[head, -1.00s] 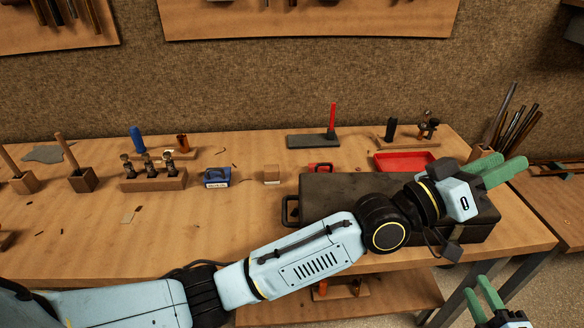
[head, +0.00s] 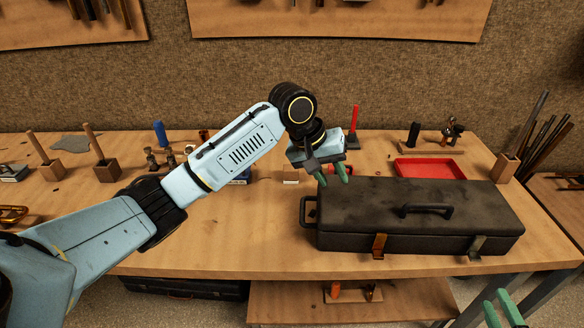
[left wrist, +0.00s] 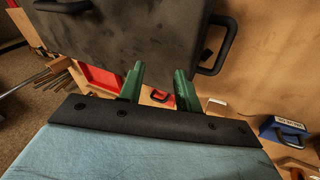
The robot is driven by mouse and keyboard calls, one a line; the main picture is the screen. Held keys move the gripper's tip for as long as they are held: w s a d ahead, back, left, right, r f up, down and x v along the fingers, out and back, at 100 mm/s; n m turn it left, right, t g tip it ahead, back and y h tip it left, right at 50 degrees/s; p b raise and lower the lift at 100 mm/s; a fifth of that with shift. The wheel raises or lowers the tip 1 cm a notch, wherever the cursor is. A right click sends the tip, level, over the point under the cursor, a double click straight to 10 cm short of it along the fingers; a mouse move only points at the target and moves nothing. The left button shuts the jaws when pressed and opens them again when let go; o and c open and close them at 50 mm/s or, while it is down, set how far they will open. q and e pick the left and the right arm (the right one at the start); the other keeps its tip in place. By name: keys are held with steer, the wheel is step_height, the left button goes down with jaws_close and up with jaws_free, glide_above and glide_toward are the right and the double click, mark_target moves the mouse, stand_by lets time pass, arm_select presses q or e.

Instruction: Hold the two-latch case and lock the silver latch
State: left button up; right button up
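The dark two-latch case (head: 345,215) lies closed on the workbench, with a handle (head: 427,209) on its lid and another at its left end. An orange-brown latch (head: 379,246) hangs on the left of its front. A duller, greyish latch (head: 477,246), likely the silver one, is on the right; its locked state is unclear. My left gripper (head: 335,179) is open and empty above the case's back left corner. In the left wrist view its fingers (left wrist: 158,84) are apart near the case (left wrist: 140,40). My right gripper (head: 500,306) is open and empty, low in front of the bench.
A red tray (head: 430,168) lies behind the case. A red-handled tool (head: 353,118) stands behind my left gripper. Wooden blocks with tools line the back left. A holder with dark rods (head: 506,166) stands at the right end. The bench front left of the case is clear.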

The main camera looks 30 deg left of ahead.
arm_select(q)
steer(key=r+n+g+y, duration=0.1)
steer(key=n+g+y, duration=0.1)
glide_above(302, 209)
steer(key=a, duration=0.2)
steer(key=s, duration=0.1)
steer(key=x, duration=1.3)
steer(key=shift+s+a+f, duration=0.15)
steer(key=shift+a+f, duration=0.05)
jaws_close()
stand_by(0.5)
